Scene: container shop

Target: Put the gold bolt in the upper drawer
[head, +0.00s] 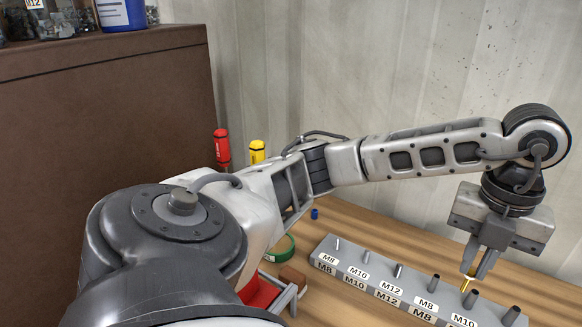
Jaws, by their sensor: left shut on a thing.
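The gold bolt (465,284) is held upright between the fingertips of my left gripper (472,268), which is shut on it. The gripper points down over the right part of a grey bolt rack (345,256) on the wooden table. The bolt is just above or at the rack's top; I cannot tell whether it touches. The upper drawer is not visible; a large brown cabinet (110,140) stands at the left, but no drawer front shows. My right gripper is not in view.
The rack holds several grey bolts and M8, M10 and M12 labels. A red bottle (222,150), a yellow bottle (257,152), a green tape roll (282,250) and a small blue item (315,214) stand behind my left arm. A blue container (122,14) sits on the cabinet.

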